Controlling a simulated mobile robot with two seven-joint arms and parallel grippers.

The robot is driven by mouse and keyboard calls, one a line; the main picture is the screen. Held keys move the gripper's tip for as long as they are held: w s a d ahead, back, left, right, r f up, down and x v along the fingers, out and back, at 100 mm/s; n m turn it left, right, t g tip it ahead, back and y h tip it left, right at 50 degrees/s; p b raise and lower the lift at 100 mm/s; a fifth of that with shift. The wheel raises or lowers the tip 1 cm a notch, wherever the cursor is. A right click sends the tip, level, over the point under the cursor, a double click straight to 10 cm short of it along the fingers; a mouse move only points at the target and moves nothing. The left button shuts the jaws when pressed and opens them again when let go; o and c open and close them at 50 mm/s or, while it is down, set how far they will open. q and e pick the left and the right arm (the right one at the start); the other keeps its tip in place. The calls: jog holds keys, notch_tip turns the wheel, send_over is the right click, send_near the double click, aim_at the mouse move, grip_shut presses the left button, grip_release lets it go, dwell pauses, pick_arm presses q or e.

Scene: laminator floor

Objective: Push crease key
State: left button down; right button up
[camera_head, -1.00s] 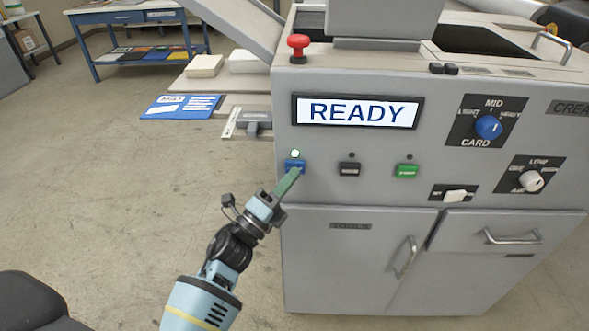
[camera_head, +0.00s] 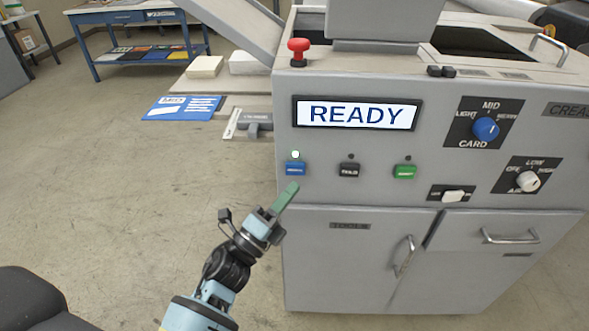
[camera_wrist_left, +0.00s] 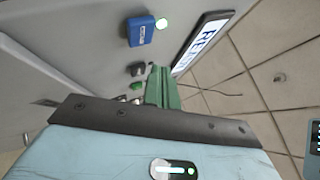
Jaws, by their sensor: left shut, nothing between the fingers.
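The blue key (camera_head: 296,169) is on the left of the machine's front panel. The key's label is too small to read surely. My left gripper (camera_head: 291,186) is shut and empty, its green fingertips just below the blue key and apart from it. In the left wrist view the blue key (camera_wrist_left: 141,30) and its lit lamp (camera_wrist_left: 161,23) show beyond the green fingers (camera_wrist_left: 161,78). The display (camera_head: 357,113) reads READY. My right gripper is not in view.
A black key (camera_head: 349,170) and a green key (camera_head: 404,172) sit right of the blue one, their lamps dark. A red mushroom button (camera_head: 298,47) stands on top. Knobs and a white switch (camera_head: 453,196) are further right. Open floor lies to the left.

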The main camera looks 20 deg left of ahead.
pick_arm(q)
jog(key=s, duration=0.1)
jog(key=s+d, duration=0.1)
jog(key=s, duration=0.1)
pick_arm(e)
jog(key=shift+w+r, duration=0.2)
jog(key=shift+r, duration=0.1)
pick_arm(q)
jog(key=shift+a, duration=0.1)
